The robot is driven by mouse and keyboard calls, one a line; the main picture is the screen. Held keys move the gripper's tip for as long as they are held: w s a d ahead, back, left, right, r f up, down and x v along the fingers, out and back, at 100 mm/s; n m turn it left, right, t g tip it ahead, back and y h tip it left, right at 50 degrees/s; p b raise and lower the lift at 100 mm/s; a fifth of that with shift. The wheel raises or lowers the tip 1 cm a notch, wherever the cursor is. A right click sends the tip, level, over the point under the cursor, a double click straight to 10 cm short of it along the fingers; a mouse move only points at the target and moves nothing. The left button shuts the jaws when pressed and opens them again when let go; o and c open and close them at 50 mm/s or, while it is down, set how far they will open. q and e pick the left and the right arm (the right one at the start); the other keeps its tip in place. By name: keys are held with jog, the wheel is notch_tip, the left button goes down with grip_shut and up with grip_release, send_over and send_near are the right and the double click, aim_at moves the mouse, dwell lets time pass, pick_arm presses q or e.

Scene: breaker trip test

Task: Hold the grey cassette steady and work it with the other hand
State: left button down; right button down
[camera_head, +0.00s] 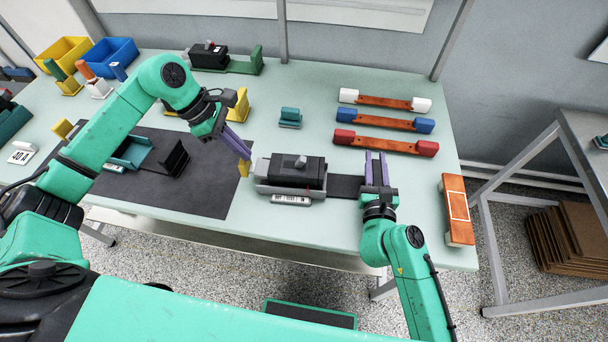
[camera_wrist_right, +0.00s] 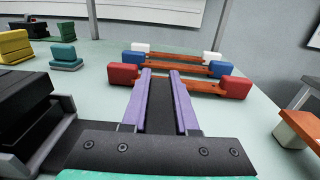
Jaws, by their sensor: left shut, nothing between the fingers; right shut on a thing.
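The grey cassette (camera_head: 262,170) lies on the table, with a black block (camera_head: 312,170) in it and a small light grey knob (camera_head: 301,161) on top. A flat black bar (camera_head: 340,186) reaches from its right side; it also shows in the right wrist view (camera_wrist_right: 160,105). My right gripper (camera_head: 376,160) is shut on this bar, its purple fingers on both sides in the wrist view (camera_wrist_right: 160,75). My left gripper (camera_head: 246,156) is shut and empty, just left of the cassette, with a small yellow piece (camera_head: 244,169) at its tips; whether they touch is unclear.
Orange bars with white, blue and red (camera_head: 345,137) ends lie behind my right gripper. An orange block (camera_head: 457,210) lies at the right edge. A dark mat (camera_head: 210,190) with a teal tray (camera_head: 131,152) lies left. A teal block (camera_head: 289,116) stands behind the cassette.

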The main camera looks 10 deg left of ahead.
pick_arm(q)
jog(key=f, duration=0.1)
jog(key=s+d+f, duration=0.1)
jog(key=f, duration=0.1)
jog(key=shift+s+d+f, duration=0.1)
jog(key=shift+d+f, duration=0.1)
pick_arm(e)
jog(key=shift+s+a+r, duration=0.2)
jog(key=shift+s+r, duration=0.05)
jog(key=shift+s, duration=0.15)
pick_arm(q)
jog(key=shift+w+d+f, duration=0.2)
jog(key=shift+w+f, duration=0.1)
jog(key=shift+f, duration=0.15)
jog(key=shift+w+d+f, duration=0.2)
jog(key=shift+w+f, duration=0.05)
jog(key=shift+f, duration=0.15)
pick_arm(e)
jog(key=shift+w+d+f, duration=0.1)
jog(key=shift+w+f, duration=0.2)
jog(key=shift+w, duration=0.15)
pick_arm(q)
jog(key=shift+w+f, duration=0.1)
jog(key=shift+w, duration=0.05)
pick_arm(e)
jog(key=shift+w+f, duration=0.1)
pick_arm(q)
jog(key=shift+s+r, duration=0.2)
pick_arm(e)
jog(key=shift+d, duration=0.1)
